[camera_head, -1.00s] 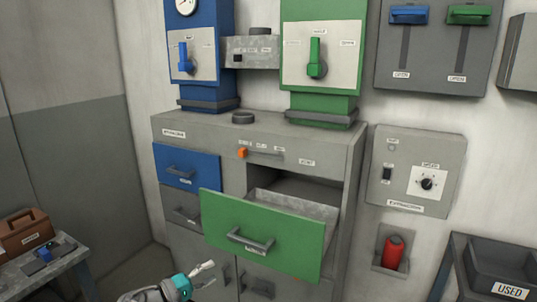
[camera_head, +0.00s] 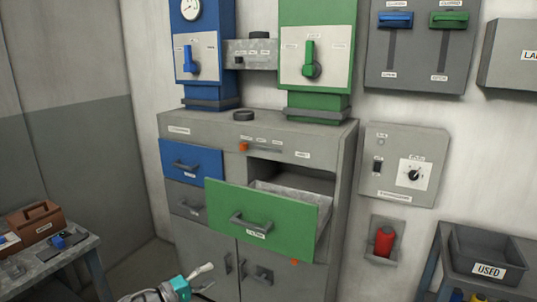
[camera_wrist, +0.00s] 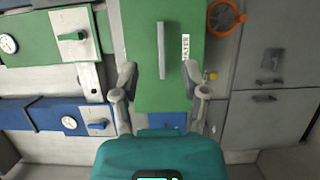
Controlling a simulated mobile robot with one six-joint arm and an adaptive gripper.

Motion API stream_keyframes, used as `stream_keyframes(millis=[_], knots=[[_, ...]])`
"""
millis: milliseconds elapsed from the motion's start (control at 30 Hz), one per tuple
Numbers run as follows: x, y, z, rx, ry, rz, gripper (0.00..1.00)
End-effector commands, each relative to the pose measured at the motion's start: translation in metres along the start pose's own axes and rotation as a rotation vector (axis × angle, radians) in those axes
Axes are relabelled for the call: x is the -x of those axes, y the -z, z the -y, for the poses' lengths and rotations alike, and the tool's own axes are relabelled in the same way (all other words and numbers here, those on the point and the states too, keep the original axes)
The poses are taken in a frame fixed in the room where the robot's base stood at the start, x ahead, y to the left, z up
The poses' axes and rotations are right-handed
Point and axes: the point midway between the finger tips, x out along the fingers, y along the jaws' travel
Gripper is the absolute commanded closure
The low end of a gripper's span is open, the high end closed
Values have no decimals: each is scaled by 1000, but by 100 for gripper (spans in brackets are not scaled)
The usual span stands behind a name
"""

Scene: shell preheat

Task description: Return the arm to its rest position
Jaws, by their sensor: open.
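My gripper (camera_head: 200,271) is low in the head view, in front of the grey cabinet and below the open green drawer. In the wrist view my gripper (camera_wrist: 166,85) shows two spread fingers with nothing between them. The green drawer front (camera_wrist: 150,85) with its grey handle lies beyond the fingers, and I see no contact. In the head view the green drawer (camera_head: 262,220) is pulled out. Most of my arm is outside the head view.
The blue drawer (camera_head: 205,160) is shut. A low table (camera_head: 84,246) with a brown toolbox (camera_head: 34,221) stands at left. A dark bin marked USED (camera_head: 487,271) is at right. The wrist view shows an orange ring (camera_wrist: 227,16) near the drawer.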

Motion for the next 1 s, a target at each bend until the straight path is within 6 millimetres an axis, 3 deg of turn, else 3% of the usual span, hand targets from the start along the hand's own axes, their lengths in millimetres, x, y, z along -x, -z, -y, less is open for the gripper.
stream_keyframes(millis=[133, 567, 867, 1000], knots=[[0, 0, 0, 0, 0, 0, 43], [-36, -12, 16, 15, 98, 49, 43], [-78, -30, 37, 23, 234, 111, 43], [-108, -47, 54, 21, 346, 161, 43]])
